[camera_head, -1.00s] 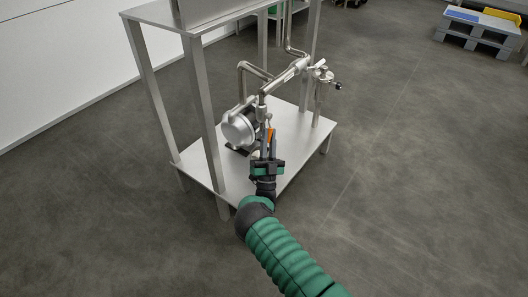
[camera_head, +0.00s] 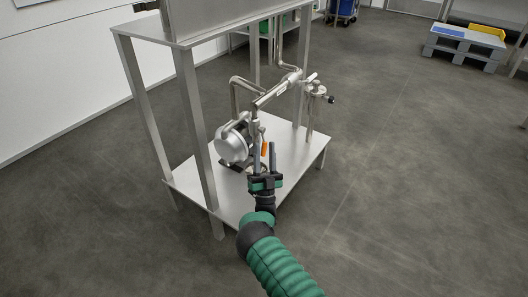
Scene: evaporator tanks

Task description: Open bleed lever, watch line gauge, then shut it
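The bleed lever has an orange handle (camera_head: 264,148) low on the steel pipework, just right of the round pump housing. My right gripper (camera_head: 265,154) points up at it from the front. Its two grey fingers stand apart, with the orange handle showing in the gap between them; I cannot tell whether they touch it. A small round steel fitting (camera_head: 317,89) with a black knob stands on the pipe's right end; I cannot tell whether it is the line gauge, and no dial is readable. My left gripper is not in view.
The pump housing (camera_head: 232,147) sits left of the fingers, on a steel stand (camera_head: 290,162). The stand's front leg (camera_head: 196,135) rises left of the pump. A steel pipe (camera_head: 275,91) runs above. A grey pallet (camera_head: 464,48) lies far right; the floor between is clear.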

